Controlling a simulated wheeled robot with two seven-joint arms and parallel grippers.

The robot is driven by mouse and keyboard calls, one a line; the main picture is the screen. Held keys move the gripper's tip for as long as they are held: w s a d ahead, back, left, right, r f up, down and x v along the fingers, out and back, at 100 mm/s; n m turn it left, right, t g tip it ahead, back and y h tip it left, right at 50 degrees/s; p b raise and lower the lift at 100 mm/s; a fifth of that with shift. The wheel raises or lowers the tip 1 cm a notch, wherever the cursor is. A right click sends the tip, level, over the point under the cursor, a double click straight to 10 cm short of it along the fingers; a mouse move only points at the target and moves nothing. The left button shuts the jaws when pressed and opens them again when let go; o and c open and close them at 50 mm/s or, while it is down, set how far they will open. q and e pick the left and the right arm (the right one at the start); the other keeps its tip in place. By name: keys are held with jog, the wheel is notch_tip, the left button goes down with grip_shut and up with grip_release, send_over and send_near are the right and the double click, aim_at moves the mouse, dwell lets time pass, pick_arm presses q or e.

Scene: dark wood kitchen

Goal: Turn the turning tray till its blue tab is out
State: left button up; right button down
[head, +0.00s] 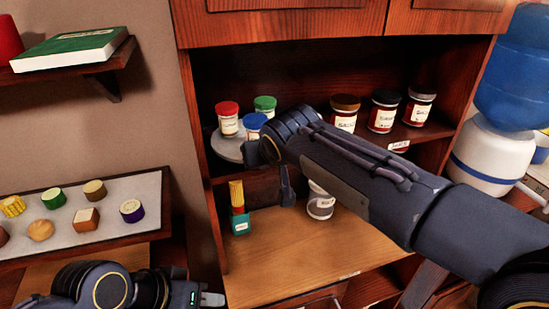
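The turning tray (227,150) is a pale round disc on the left of the cabinet's middle shelf. It carries a red-lidded jar (228,120), a green-lidded jar (264,104) and a blue-lidded jar (252,126). I see no blue tab on the visible part of its rim. My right arm reaches in from the right and covers the tray's right side; its gripper is mostly hidden by its own wrist, close to the tray. Whether it touches the tray is unclear. My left gripper (212,299) is low at the bottom, away from the tray; its finger gap is not clear.
Jars (383,112) stand on the right of the same shelf. A yellow-topped bottle (238,208) and another jar (320,202) stand on the wooden counter (270,268) below. A board of food pieces (65,240) is at left, a water dispenser (490,150) at right.

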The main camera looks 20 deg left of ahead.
dwell(0.5)
jog(key=c, duration=1.3)
grip_release()
jog(key=shift+s, duration=0.1)
jog(key=b+v, duration=0.1)
jog(key=v, duration=0.6)
jog(key=shift+s+r+b, duration=0.25)
jog(key=shift+r+b, duration=0.05)
jog(key=shift+d, duration=0.1)
jog(key=s+d+f+m, duration=0.1)
jog(key=s+d+f, duration=0.15)
jog(key=d, duration=0.65)
jog(key=s+d+f+m+g, duration=0.1)
jog(key=d+f+m, duration=0.15)
jog(key=d, duration=0.55)
jog(key=s+d+f+m, duration=0.1)
jog(key=d+f, duration=0.2)
jog(key=d, duration=0.6)
jog(key=s+d+f+m, duration=0.1)
jog(key=s+d+f, duration=0.1)
jog(key=s+f, duration=0.2)
jog(key=s+d+f+m, duration=0.1)
jog(key=s+d+f, duration=0.2)
jog(key=s, duration=0.4)
jog(key=s+d+f+m+h, duration=0.1)
jog(key=s+d+f+m, duration=0.1)
jog(key=s+f, duration=0.3)
jog(key=shift+s+d+f+g, duration=0.1)
jog(key=shift+s+d+g, duration=0.25)
jog(key=shift+d, duration=0.25)
